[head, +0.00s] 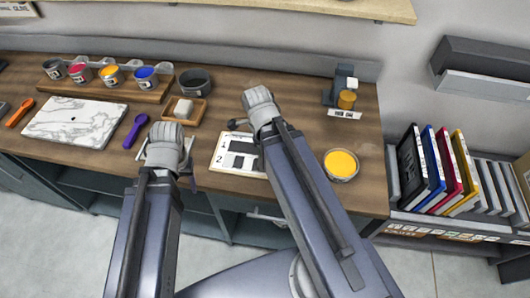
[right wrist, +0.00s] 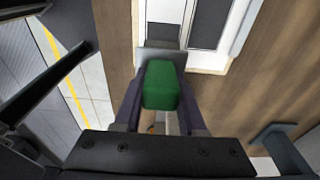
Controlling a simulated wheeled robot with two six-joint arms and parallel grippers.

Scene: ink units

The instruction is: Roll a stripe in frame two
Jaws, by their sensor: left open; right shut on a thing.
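A white printed card (head: 220,158) lies on the bench with dark grey and white panels and a numeral 2 at its left. In the right wrist view, part of the card (right wrist: 207,59) shows at the top, with a dark panel. My right gripper (right wrist: 160,92) is shut on a green handle (right wrist: 160,85); a grey flat part shows just beyond it at the card's near edge. Whether it touches the card I cannot tell. In the head view my right arm covers part of the card.
A rack (head: 150,96) holds pots of dark, red, orange and blue ink. A yellow dish (head: 341,164) and a stand (head: 343,90) are right.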

